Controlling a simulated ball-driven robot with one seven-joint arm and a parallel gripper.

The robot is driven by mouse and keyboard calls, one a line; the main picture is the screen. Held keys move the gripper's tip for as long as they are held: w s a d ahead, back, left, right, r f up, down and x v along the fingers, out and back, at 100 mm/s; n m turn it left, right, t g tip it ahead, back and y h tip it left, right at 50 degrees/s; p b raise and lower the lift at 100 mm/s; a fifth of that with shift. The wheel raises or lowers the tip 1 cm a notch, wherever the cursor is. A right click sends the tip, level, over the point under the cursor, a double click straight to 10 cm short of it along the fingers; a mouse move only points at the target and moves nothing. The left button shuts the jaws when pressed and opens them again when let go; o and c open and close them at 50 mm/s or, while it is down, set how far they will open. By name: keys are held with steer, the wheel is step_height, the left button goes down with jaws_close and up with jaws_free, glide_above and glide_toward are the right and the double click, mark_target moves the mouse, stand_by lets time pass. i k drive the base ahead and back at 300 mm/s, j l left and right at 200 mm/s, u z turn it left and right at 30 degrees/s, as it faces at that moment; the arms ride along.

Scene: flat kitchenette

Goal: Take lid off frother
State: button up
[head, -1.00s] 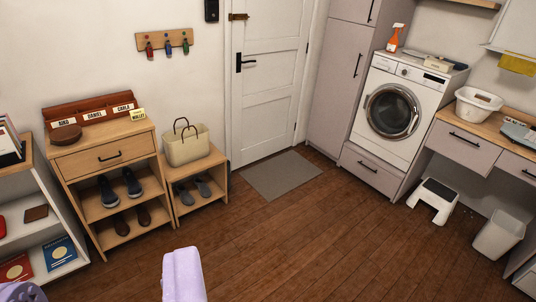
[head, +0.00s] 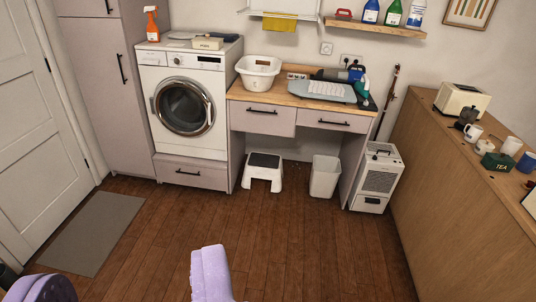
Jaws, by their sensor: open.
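I cannot pick out a frother or its lid with certainty. On the wooden counter (head: 425,165) at the right stand several small items. They are a dark pot (head: 466,118), a white mug (head: 473,133), a small cream container (head: 484,146), a white cup-like vessel (head: 511,146), a green tea box (head: 497,162) and a blue mug (head: 526,162). They are too small to tell whether one is the frother. Lilac parts of my own body show at the bottom edge. My gripper's jaws do not show.
A toaster (head: 462,99) stands at the counter's far end. A dehumidifier-like white unit (head: 377,178), a bin (head: 325,177) and a step stool (head: 263,171) line the far wall beside the washing machine (head: 183,105). The wooden floor (head: 300,250) in front is clear.

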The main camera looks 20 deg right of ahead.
mark_target(471, 108)
steer(key=i+l+z, duration=0.15)
steer(key=i+z, duration=0.25)
steer(key=i, duration=0.3)
steer(key=i+j+z, duration=0.1)
steer(key=i+z, duration=0.3)
steer(key=i, duration=0.35)
steer(key=i+l+z, duration=0.2)
steer(key=i+z, duration=0.15)
steer(key=i, duration=0.25)
steer(key=i+z, duration=0.35)
steer(key=i, duration=0.3)
steer(key=i+j+z, duration=0.1)
steer(key=i+z, duration=0.2)
steer(key=i, duration=0.35)
steer(key=i+j+z, duration=0.35)
steer(key=i, duration=0.25)
steer(key=i+z, duration=0.25)
steer(key=i, duration=0.15)
steer(key=i+j+z, duration=0.25)
steer(key=i, duration=0.2)
steer(key=i+z, duration=0.25)
steer(key=i, duration=0.15)
steer(key=i+j+z, duration=0.2)
steer(key=i+j, duration=0.1)
steer(key=i, duration=0.05)
